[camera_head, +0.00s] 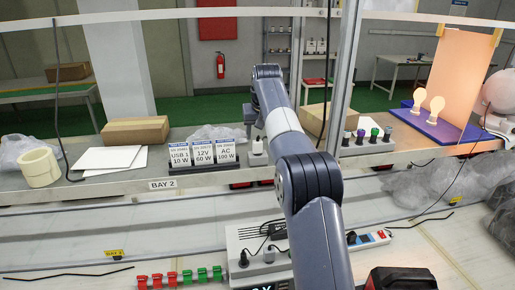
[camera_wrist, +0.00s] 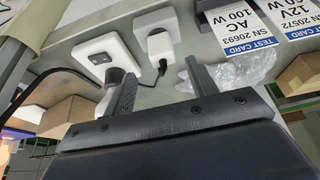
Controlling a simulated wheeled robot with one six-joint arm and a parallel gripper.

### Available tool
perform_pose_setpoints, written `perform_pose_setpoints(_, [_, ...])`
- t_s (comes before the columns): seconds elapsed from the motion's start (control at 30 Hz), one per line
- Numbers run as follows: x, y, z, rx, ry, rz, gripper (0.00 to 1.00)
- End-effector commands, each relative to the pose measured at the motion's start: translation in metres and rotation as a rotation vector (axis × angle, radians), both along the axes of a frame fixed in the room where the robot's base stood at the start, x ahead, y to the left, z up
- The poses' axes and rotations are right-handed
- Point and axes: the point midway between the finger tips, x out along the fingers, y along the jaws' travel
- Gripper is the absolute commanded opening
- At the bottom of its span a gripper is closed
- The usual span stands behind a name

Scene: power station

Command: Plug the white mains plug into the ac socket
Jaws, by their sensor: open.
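A white plug (camera_wrist: 158,42) stands in a pale holder on the bench shelf in the wrist view, with a black cord at its side. It shows small in the head view (camera_head: 257,149), right of the AC test card (camera_head: 226,152). My gripper (camera_wrist: 161,75) is open and empty, its fingertips just short of the plug and apart from it. In the head view my gripper (camera_head: 253,121) is above the shelf by the plug, partly hidden by my arm. A pale power station (camera_head: 240,238) stands below, partly behind my arm. I cannot single out its ac socket.
A white plate with a black rocker switch (camera_wrist: 101,60) is beside the plug. Clear wrap (camera_wrist: 229,73) and a cardboard box (camera_head: 326,119) lie behind. A power strip (camera_head: 369,239) lies right of the station. A shelf (camera_head: 110,186) edge runs across.

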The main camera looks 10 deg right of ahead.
Motion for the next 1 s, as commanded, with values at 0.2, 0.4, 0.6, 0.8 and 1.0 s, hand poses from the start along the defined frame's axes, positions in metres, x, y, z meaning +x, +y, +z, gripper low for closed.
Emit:
perform_pose_setpoints(0.2, [0.001,0.000,-0.003,0.000,0.000,0.000,0.55])
perform_pose_setpoints(0.4, [0.002,0.001,-0.008,0.000,0.002,0.000,0.55])
perform_pose_setpoints(0.6, [0.008,0.005,-0.036,0.000,0.003,0.000,0.55])
perform_pose_setpoints(0.8, [0.016,0.005,-0.052,0.000,0.001,0.000,0.55])
perform_pose_setpoints(1.0, [0.016,0.005,-0.053,0.000,-0.001,0.000,0.55])
